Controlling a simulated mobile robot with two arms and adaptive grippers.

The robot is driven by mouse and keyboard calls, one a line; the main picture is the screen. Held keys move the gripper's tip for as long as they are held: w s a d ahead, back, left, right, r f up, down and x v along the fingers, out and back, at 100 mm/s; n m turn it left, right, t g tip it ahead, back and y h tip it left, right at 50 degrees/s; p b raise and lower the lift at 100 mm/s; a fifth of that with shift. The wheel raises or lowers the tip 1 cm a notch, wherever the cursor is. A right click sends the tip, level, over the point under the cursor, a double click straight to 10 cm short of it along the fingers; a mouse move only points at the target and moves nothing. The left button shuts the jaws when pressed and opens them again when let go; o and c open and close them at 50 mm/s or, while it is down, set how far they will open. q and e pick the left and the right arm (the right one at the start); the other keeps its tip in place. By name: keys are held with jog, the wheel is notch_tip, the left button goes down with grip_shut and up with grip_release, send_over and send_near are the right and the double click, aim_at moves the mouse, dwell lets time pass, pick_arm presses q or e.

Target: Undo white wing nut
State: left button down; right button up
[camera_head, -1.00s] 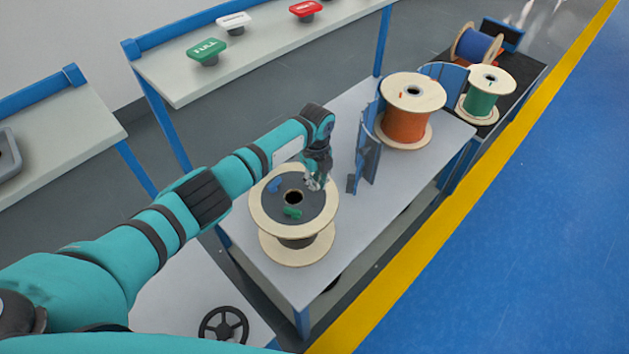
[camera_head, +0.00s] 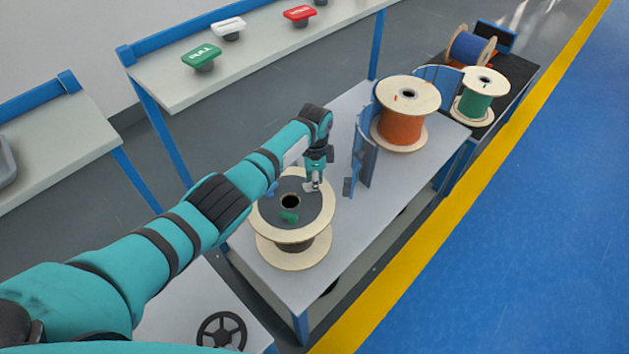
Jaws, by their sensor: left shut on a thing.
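The near wooden spool (camera_head: 283,254) stands upright on the grey table, with a dark disc (camera_head: 308,212) on its top face around a central hole. On the disc sit a green wing nut (camera_head: 289,217) and a blue wing nut (camera_head: 272,190). The white wing nut (camera_head: 308,187) is at the disc's right edge, partly hidden by my left gripper. My left gripper (camera_head: 316,187) points down over it and is shut on it. My right gripper is not in view.
An orange-wound spool (camera_head: 401,127) stands behind on the table, beside blue curved panels (camera_head: 364,160). A shelf (camera_head: 250,58) with green, white and red labelled pieces runs behind.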

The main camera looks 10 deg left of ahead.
pick_arm(q)
jog(key=n, duration=0.5)
jog(key=shift+w+a+f+n, duration=0.2)
jog(key=shift+n, duration=0.1)
jog(key=n, duration=0.5)
jog(key=shift+w+a+p, duration=0.2)
jog(key=shift+a+p, duration=0.1)
jog(key=shift+a, duration=0.05)
jog(key=n, duration=0.5)
jog(key=shift+a+n+p, duration=0.35)
jog(key=shift+a+n, duration=0.05)
jog(key=shift+a+n+p, duration=0.2)
jog(key=shift+n, duration=0.9)
jog(key=shift+a+n+p, duration=0.15)
jog(key=shift+n+p, duration=0.05)
jog(key=shift+n, duration=0.9)
jog(key=shift+s, duration=0.1)
jog(key=c, duration=1.6)
grip_release()
jog(key=shift+o, duration=1)
jog(key=shift+w, duration=0.2)
jog(key=shift+r, duration=0.1)
